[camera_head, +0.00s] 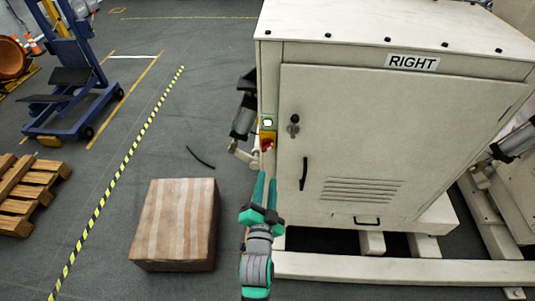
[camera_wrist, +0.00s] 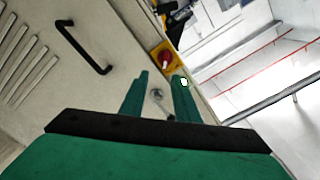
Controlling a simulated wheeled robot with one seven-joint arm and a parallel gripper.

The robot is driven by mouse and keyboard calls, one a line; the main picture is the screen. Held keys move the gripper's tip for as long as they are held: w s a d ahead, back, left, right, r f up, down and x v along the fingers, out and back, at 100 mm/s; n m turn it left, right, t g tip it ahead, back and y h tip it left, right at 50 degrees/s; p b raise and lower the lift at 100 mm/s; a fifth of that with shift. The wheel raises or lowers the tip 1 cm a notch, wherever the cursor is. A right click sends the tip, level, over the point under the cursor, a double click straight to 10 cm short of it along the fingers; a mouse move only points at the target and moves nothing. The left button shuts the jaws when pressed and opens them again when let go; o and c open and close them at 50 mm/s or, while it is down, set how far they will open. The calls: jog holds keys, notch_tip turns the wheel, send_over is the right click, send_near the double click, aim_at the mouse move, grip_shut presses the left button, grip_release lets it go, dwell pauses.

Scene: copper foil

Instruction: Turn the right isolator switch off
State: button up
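The right isolator switch (camera_head: 268,143) is a red knob on a yellow plate, on the narrow left side of the cream cabinet marked RIGHT (camera_head: 345,115). A small white-and-green element (camera_head: 268,123) sits just above it. My gripper (camera_head: 265,177) is just below the switch in the head view, fingers pointing up toward it. In the wrist view the switch (camera_wrist: 165,59) lies just beyond the fingertips of my gripper (camera_wrist: 159,77). The two green fingers are apart with nothing between them. I cannot tell the knob's exact angle or the remaining distance.
The cabinet door has a keyed lock (camera_head: 293,125), a black handle (camera_head: 304,174) and vents. A cardboard-brown box (camera_head: 175,223) stands on the floor to the left. A wooden pallet (camera_head: 27,190) and a blue lift (camera_head: 70,80) are farther left. Grey floor between is mostly clear.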

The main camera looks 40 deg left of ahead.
aim_at(268, 149)
jog(key=x, duration=0.6)
jog(key=r+x, duration=0.1)
jog(key=x, duration=0.3)
jog(key=shift+s+a, duration=0.15)
jog(key=shift+a, duration=0.2)
jog(key=shift+x, duration=0.85)
jog(key=shift+s+a+f, duration=0.1)
jog(key=shift+s+a, duration=0.05)
jog(key=shift+a, duration=0.1)
jog(key=shift+d, duration=0.25)
grip_shut()
